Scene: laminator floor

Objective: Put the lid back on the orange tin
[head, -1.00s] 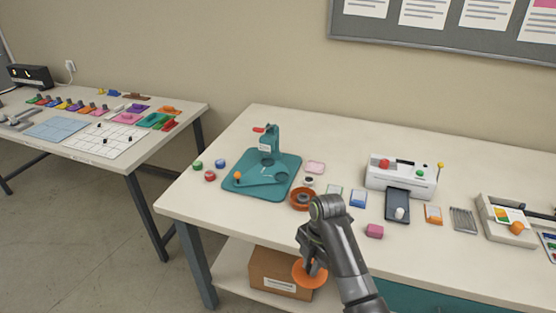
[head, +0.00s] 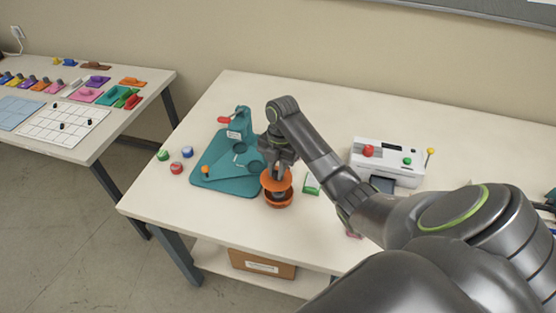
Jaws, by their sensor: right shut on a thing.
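The orange tin (head: 278,201) stands on the table just right of the teal press base, in the head view. My right gripper (head: 278,168) is shut on the orange lid (head: 272,184) and holds it over the tin. The lid looks tilted, and a gap with something grey inside shows between it and the tin's rim. Whether the lid touches the tin at the back is hidden. My left gripper is not in view.
The teal press (head: 226,175) stands close left of the tin. A green-edged pad (head: 311,184) lies to its right, and a white laminator (head: 388,161) stands further right. Small green, blue and red caps (head: 176,168) lie left of the press. My right arm covers the table's right part.

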